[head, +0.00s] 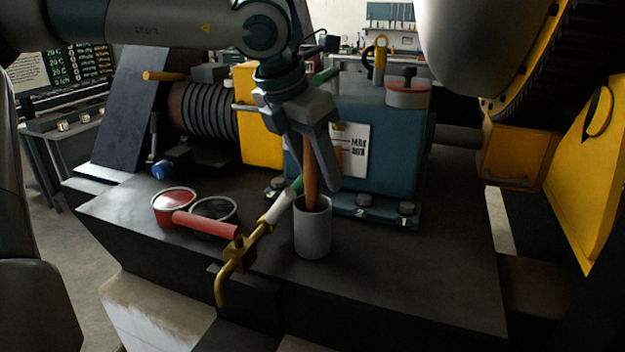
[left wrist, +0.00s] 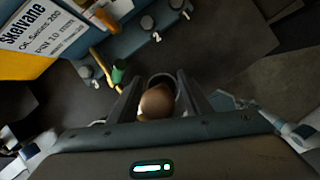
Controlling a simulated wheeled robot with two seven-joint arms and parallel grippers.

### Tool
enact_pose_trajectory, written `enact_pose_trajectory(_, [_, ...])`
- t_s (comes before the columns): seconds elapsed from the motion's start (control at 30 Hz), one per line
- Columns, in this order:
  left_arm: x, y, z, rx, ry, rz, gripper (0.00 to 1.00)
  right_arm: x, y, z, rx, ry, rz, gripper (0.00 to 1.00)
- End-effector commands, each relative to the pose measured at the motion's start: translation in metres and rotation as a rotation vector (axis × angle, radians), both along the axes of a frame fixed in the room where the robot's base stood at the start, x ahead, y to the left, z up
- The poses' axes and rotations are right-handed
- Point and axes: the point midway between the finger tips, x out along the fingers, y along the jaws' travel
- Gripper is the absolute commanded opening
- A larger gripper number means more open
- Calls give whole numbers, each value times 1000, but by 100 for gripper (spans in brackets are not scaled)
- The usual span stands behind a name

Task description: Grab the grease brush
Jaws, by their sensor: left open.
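The grease brush shows as an orange-brown wooden handle (head: 312,178) standing up out of a grey cup (head: 313,234). Its lower end is hidden inside the cup. My left gripper (head: 316,180) points down over the cup, open, with its fingers on either side of the handle. In the left wrist view the rounded handle end (left wrist: 157,102) lies between the two open fingers (left wrist: 158,92), with the dark cup mouth beyond it. Whether a finger touches the handle I cannot tell. My right gripper is not in view.
A brass tap (head: 236,262) with a white and green piece stands close left of the cup. A red tin (head: 174,205), a dark tin and a red-handled tool (head: 207,224) lie further left. A blue pump housing (head: 385,140) stands close behind. The bench (head: 410,275) is clear front right.

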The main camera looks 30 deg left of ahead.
Motion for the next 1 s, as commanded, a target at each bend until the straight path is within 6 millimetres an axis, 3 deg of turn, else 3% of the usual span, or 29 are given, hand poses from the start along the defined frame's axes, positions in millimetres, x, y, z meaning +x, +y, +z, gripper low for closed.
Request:
enact_pose_trajectory(0.2, [3, -1, -9, -1, -1, 0, 44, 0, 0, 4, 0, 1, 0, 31])
enact_pose_trajectory(0.63, [3, -1, -9, 0, -1, 0, 44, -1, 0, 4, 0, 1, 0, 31])
enact_pose_trajectory(0.8, [3, -1, -9, 0, -1, 0, 4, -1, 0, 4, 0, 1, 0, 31])
enact_pose_trajectory(1.0, [3, -1, -9, -1, -2, 0, 0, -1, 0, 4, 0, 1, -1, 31])
